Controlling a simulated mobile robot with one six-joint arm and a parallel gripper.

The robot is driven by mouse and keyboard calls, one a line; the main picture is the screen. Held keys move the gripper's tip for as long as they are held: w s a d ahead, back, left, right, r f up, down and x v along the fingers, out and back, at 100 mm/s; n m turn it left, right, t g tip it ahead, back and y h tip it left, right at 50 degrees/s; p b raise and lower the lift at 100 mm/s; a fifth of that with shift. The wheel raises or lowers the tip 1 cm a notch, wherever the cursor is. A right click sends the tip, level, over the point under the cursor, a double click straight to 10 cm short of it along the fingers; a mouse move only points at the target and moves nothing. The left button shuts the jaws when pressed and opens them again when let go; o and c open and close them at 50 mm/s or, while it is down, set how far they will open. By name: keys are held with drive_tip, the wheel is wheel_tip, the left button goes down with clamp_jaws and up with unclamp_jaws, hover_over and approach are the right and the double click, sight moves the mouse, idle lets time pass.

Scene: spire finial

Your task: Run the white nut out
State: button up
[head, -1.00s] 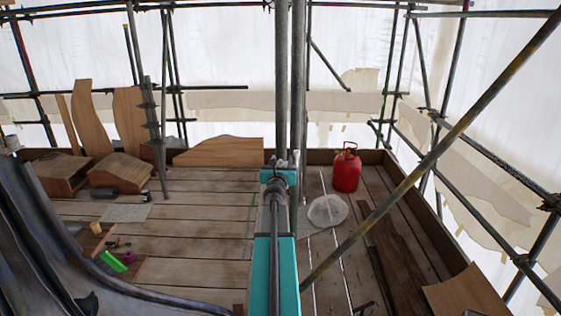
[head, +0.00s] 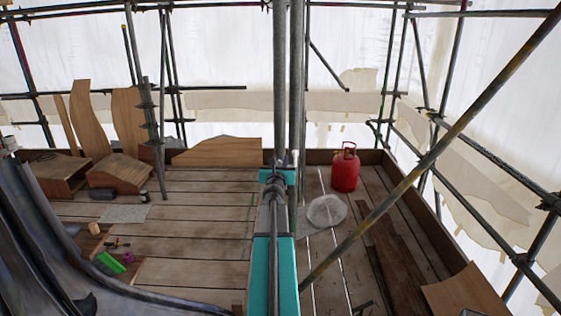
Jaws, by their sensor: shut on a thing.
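I cannot pick out the white nut for certain. A small pale upright piece (head: 294,158) shows by the far end of my teal arm, beside the scaffold poles. It is too small to identify. My arm runs up the middle of the head view, with a dark rod and collar along it. I cannot make out my gripper's fingers or anything between them. At the far left edge, a small pale cap (head: 10,143) stands at the top of dark grey curved sheeting (head: 60,250).
A red gas bottle (head: 345,168) and a clear crumpled sheet (head: 326,211) are on the planks to the right. A diagonal pole (head: 430,160) crosses the right side. Wooden boxes (head: 121,172) and boards are at the left. A green item (head: 110,263) lies lower left.

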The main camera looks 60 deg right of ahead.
drive_tip(key=shift+w+a+f+n+t+y+b, duration=0.15)
drive_tip(key=shift+w+n+t+y+b, duration=0.1)
drive_tip(key=shift+n+t+b, duration=0.25)
drive_tip(key=shift+w+a+f+n+t+y+b, duration=0.1)
drive_tip(key=shift+w+a+n+t+y+b, duration=0.15)
drive_tip(key=shift+t+b, duration=0.45)
drive_tip(key=shift+w+n+t+y+b, duration=0.1)
drive_tip(key=shift+n+t+y+b, duration=0.85)
drive_tip(key=shift+b, duration=0.45)
drive_tip(key=shift+w+a+n+t+y+b, duration=0.15)
drive_tip(key=shift+n+t+y+b, duration=0.3)
drive_tip(key=shift+n+t+b, duration=0.35)
drive_tip(key=shift+w+a+r+n+t+y+b, duration=0.15)
drive_tip(key=shift+n+t+y+b, duration=0.35)
drive_tip(key=shift+n+t+y, duration=0.5)
drive_tip(key=shift+w+a+f+n+t+y+b, duration=0.15)
drive_tip(key=shift+n+t+y+b, duration=0.4)
drive_tip(key=shift+y, duration=0.75)
drive_tip(key=shift+w+a+r+n+t+y+p, duration=0.1)
drive_tip(key=shift+a+n+t+y, duration=0.25)
drive_tip(key=shift+n+y, duration=0.9)
drive_tip(key=shift+w+a+r+n+t+y+p, duration=0.15)
drive_tip(key=shift+a+n+t+y, duration=0.2)
drive_tip(key=shift+n+y, duration=0.9)
drive_tip(key=shift+a+n+t+y+p, duration=0.1)
drive_tip(key=shift+a+n+t+y, duration=0.35)
drive_tip(key=shift+y, duration=1.45)
